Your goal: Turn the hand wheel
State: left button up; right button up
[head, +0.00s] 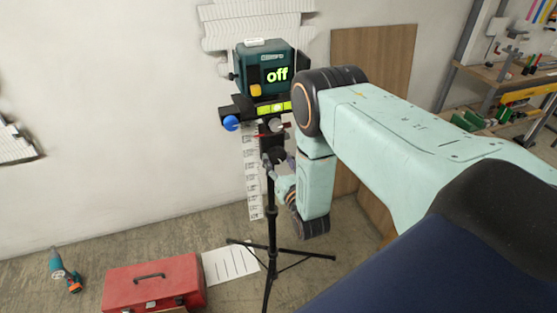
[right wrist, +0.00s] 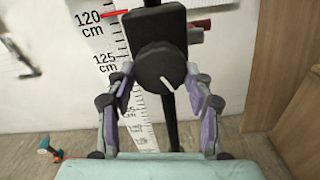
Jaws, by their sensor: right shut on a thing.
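The hand wheel is a round black knob with a white pointer mark, facing me in the right wrist view (right wrist: 152,66). The mark points down and to the right. It sits on the black mount of a tripod (head: 271,200). My right gripper (right wrist: 160,74) is shut on the wheel, one finger on each side of it. In the head view my right gripper (head: 277,162) is at the mount, below the teal device (head: 265,68) whose screen reads "off". The wheel is largely hidden there. My left gripper is not in view.
A blue knob (head: 230,123) and a yellow-green level vial (head: 273,108) sit on the bar under the device. A measuring strip (right wrist: 115,70) hangs behind the tripod. A red toolbox (head: 153,283), paper (head: 231,264) and a drill (head: 64,270) lie on the floor.

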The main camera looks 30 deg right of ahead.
jog(key=o, duration=1.1)
jog(key=v, duration=1.2)
